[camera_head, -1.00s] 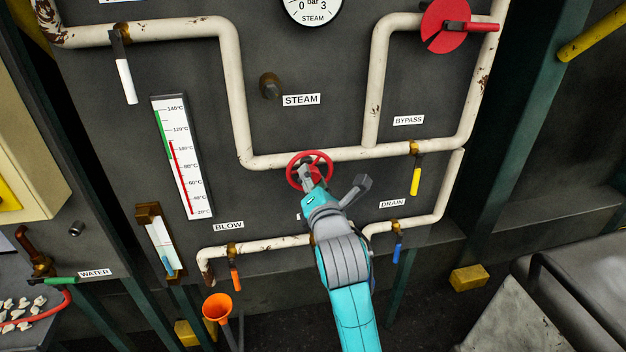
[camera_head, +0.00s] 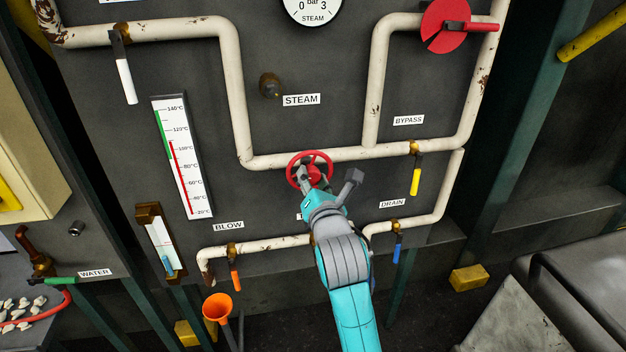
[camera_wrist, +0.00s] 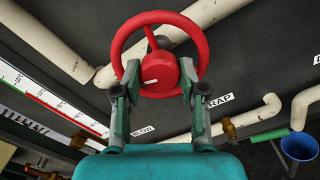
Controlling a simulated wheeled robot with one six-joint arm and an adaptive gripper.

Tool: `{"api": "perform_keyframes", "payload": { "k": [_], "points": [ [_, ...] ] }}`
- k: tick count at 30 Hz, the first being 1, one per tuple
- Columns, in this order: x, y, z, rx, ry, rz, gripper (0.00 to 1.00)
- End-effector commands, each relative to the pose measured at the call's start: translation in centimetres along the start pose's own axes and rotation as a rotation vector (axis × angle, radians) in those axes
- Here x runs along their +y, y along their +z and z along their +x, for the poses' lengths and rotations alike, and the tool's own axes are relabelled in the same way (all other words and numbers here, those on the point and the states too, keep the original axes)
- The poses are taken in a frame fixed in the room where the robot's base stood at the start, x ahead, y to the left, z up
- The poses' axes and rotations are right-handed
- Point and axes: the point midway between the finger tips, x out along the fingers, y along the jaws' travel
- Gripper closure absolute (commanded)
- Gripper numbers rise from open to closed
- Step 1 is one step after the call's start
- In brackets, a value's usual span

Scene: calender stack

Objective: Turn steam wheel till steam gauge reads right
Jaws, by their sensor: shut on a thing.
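A red handwheel (camera_head: 293,170) sits on the white pipe low in the middle of the panel. The wrist view shows its rim (camera_wrist: 118,45) and its red hub (camera_wrist: 160,74) with a white mark. My gripper (camera_wrist: 159,84) is shut on the hub, one finger on each side; in the head view my gripper (camera_head: 313,180) reaches the wheel from below. The steam gauge (camera_head: 313,10) is cut off by the top edge: 0, 3, bar and STEAM show, but no needle. The STEAM label (camera_head: 301,100) is beside a bare brown stub (camera_head: 269,85). A TRAP label (camera_wrist: 217,102) is near the held wheel.
A yellow drain lever (camera_head: 415,180), an orange lever (camera_head: 235,280) and a blue lever (camera_head: 397,253) hang near my arm. A red disc valve (camera_head: 445,25) is at upper right. A thermometer (camera_head: 182,157) is on the left. White pipes run around the wheel.

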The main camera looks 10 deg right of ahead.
Motion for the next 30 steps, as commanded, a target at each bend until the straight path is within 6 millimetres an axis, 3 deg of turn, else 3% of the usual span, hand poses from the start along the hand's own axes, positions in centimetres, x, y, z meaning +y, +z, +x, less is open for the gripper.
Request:
{"api": "perform_keyframes", "payload": {
  "k": [1, 3, 4, 17, 30],
  "points": [
    [-0.1, -0.2, 0.0, 0.005, -0.002, 0.0, 0.54],
    [-0.1, -0.2, 0.0, 0.004, -0.002, 0.0, 0.36],
    [-0.1, -0.2, 0.0, 0.004, -0.002, 0.0, 0.34],
    [-0.1, -0.1, -0.9, 0.002, -0.001, 0.001, 0.34],
    [0.0, -0.2, -9.0, 0.004, 0.0, 0.001, 0.34]
  ]
}}
